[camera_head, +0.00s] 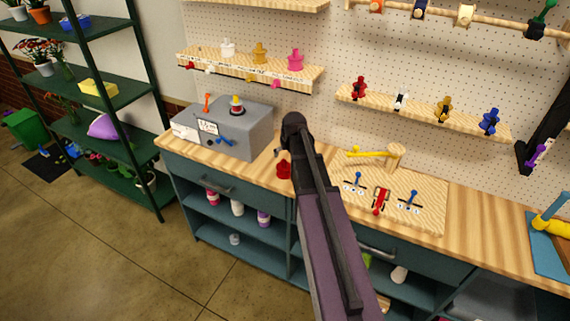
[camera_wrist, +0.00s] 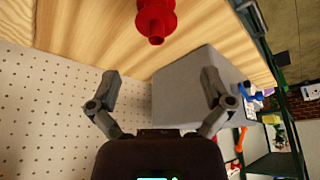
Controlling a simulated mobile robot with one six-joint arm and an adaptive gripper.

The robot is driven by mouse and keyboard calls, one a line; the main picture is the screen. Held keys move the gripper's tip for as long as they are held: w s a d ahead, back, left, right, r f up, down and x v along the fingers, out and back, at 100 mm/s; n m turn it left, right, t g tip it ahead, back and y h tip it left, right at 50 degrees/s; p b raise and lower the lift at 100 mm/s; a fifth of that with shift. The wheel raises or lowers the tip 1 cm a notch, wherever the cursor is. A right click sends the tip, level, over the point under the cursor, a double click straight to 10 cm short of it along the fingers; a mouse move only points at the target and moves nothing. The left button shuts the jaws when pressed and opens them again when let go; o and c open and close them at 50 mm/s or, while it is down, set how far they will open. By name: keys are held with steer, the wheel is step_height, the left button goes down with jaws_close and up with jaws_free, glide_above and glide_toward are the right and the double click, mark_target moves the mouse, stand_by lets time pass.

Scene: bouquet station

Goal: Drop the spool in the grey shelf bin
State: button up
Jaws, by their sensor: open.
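My gripper (camera_wrist: 160,88) is open and empty above the counter, its fingers spread wide in the wrist view. In the head view my arm hides most of it. A red flared, stepped piece (camera_head: 284,170) stands on the counter near it; in the wrist view this red piece (camera_wrist: 156,18) lies beyond the fingertips, apart from them. I cannot tell whether it is the spool. Spool-like pieces, one of them cream (camera_head: 465,14), hang on a rod at the top right. A grey surface (camera_head: 492,296) in the lower right shelf may be the grey bin, partly cut off.
A grey box (camera_head: 245,132) with levers and a knob stands left on the wooden counter (camera_head: 500,240). A wooden board (camera_head: 425,205) with small levers and a mallet (camera_head: 396,155) lie right of my arm. Pegboard shelves with coloured pieces hang behind. A green rack (camera_head: 135,95) stands left.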

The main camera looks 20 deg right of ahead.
mark_target(284, 167)
steer(key=shift+w+d+r, duration=0.1)
steer(key=shift+d+r, duration=0.05)
steer(key=shift+d, duration=0.05)
stand_by(0.3)
steer(key=b+x, duration=0.8)
steer(key=shift+w+f, duration=0.1)
steer(key=shift+f, duration=0.2)
stand_by(0.3)
steer(key=b+x, duration=0.3)
steer(key=shift+f, duration=0.2)
steer(key=shift+b+x, duration=0.95)
steer(key=shift+c, duration=0.2)
